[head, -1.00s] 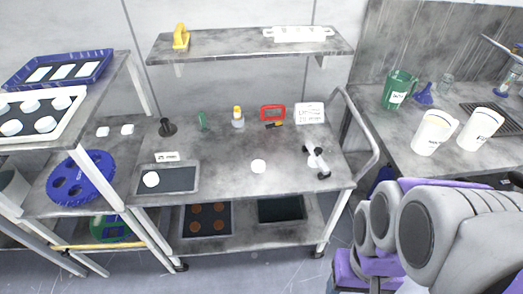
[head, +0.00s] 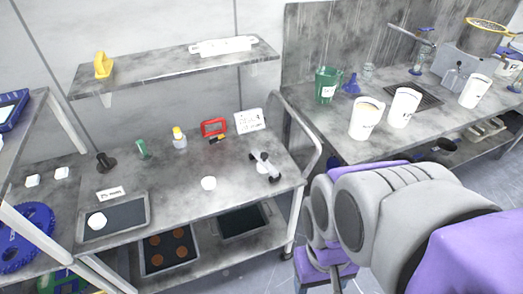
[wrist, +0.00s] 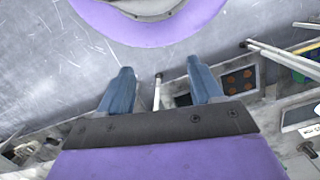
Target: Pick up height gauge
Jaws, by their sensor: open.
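I cannot tell for sure which item is the height gauge. On the cart top (head: 170,190) a small white and black tool (head: 265,166) lies near the right end. A red-framed device (head: 214,127) stands behind it, and a black piece with a round base (head: 106,163) stands at the back left. My gripper (wrist: 160,85) shows in the wrist view with its two blue fingers wide apart and nothing between them. It points toward the floor, away from the cart top. In the head view my folded arm shows at the lower right and the fingers are hidden.
The cart also holds a white puck (head: 208,183), a grey tray (head: 112,218), a bottle (head: 179,138) and a white sign (head: 249,120). A shelf (head: 175,68) hangs above. A right-hand counter holds a green jug (head: 327,85) and white buckets (head: 366,118). A metal handle (head: 305,120) rises at the cart's right end.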

